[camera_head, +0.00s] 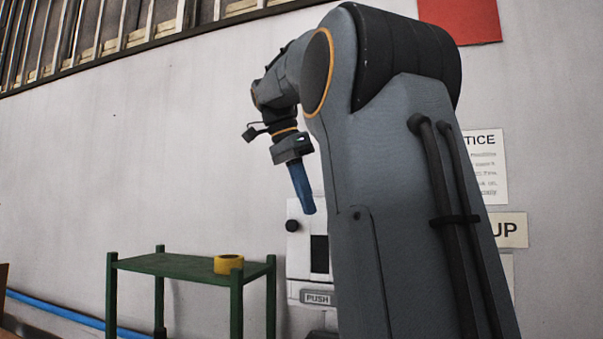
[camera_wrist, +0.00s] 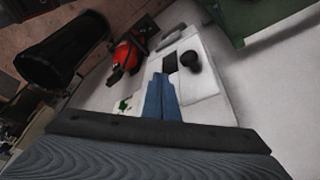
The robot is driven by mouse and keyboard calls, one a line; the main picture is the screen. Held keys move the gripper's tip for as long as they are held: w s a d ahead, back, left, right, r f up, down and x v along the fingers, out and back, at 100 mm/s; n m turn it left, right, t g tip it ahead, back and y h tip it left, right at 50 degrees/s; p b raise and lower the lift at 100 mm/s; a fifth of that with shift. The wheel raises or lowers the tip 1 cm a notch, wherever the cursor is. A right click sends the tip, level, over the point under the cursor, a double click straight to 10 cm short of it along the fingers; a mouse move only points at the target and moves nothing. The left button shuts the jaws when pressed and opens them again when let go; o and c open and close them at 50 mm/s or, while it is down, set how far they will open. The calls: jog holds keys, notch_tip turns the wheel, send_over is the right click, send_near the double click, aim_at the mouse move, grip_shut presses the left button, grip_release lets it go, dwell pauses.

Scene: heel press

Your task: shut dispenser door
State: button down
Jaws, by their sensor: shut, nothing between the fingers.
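The dispenser (camera_head: 297,250) is a white box on the wall with a round black knob, a dark opening and a lower panel marked PUSH (camera_head: 317,298). My arm hides its right side in the head view. In the wrist view the dispenser (camera_wrist: 207,85) shows the dark opening and the knob (camera_wrist: 190,61) just beyond and right of the fingertips. I cannot tell which part is the door or how far it stands open. My gripper (camera_head: 309,210) has blue fingers, shut and empty, pointing down near the dispenser's top; it also shows in the wrist view (camera_wrist: 161,80).
A green table (camera_head: 160,264) with a yellow tape roll (camera_head: 228,264) stands left of the dispenser. A blue pipe (camera_head: 60,312) runs low along the wall. The wrist view shows a red object (camera_wrist: 127,57) and a black bin-like thing (camera_wrist: 65,52). Wall above the table is clear.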

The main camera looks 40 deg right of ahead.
notch_tip(320, 180, up, 7)
jog(key=w, duration=0.2)
dwell(0.3)
jog(key=shift+d+r, duration=0.1)
